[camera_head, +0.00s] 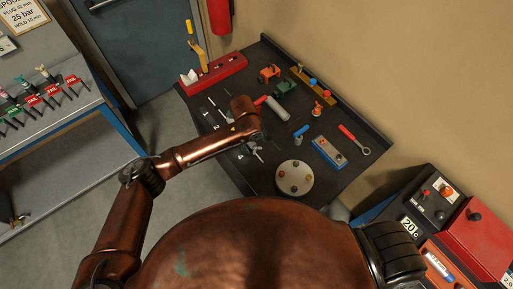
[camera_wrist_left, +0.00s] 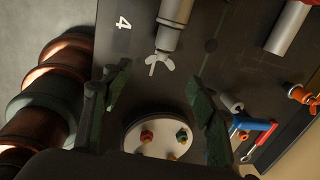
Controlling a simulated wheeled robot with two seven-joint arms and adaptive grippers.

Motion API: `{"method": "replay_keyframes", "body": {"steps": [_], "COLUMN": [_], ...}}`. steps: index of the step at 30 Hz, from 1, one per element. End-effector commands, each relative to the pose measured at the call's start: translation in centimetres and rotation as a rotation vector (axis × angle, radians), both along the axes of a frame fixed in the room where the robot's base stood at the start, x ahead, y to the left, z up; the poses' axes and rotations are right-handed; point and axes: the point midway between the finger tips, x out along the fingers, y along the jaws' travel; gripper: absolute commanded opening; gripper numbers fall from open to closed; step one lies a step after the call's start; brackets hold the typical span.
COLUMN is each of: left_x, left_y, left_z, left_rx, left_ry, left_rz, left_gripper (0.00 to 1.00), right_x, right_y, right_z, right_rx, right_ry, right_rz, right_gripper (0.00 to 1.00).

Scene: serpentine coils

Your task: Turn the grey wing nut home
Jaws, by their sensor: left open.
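The grey wing nut (camera_wrist_left: 159,64) sits at the end of a grey cylindrical fitting (camera_wrist_left: 172,28) on the dark bench, near a white number 4. Its wings are spread. It also shows small in the head view (camera_head: 257,153), just below the end of my left arm. My left gripper (camera_wrist_left: 157,75) is open, with dark green fingers on either side of the wing nut in the left wrist view. Nothing is held. Whether a finger touches the nut cannot be told. In the head view my left gripper is mostly hidden by the copper arm. My right gripper is not in view.
A pale round plate (camera_head: 294,193) with several coloured knobs lies close to the nut. A blue box (camera_head: 328,152), a red wrench (camera_head: 353,140) and a grey cylinder (camera_head: 277,110) lie further right and back. A red rack (camera_head: 215,74) stands at the back left.

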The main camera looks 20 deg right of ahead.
Motion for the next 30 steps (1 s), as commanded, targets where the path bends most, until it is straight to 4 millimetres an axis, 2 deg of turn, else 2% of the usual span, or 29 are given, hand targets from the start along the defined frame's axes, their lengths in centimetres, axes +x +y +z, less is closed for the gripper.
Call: {"method": "replay_keyframes", "body": {"steps": [6,12,21,30], "left_x": [0.2,0.3,0.4,0.4], "left_y": [-0.6,-0.8,-0.9,-0.9], "left_z": [-3.4,-5.1,-5.3,-5.3], "left_rx": [0.000,-0.002,-0.003,-0.003], "left_ry": [0.000,0.001,-0.001,-0.001], "left_rz": [0.003,0.003,0.003,0.003], "left_gripper": [0.54,0.54,0.54,0.33], "right_x": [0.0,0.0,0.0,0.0], "right_y": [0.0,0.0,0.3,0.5], "right_z": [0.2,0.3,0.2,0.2], "right_rx": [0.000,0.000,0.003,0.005], "right_ry": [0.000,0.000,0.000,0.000], "right_rz": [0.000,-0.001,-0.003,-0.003], "right_gripper": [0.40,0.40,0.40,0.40]}}
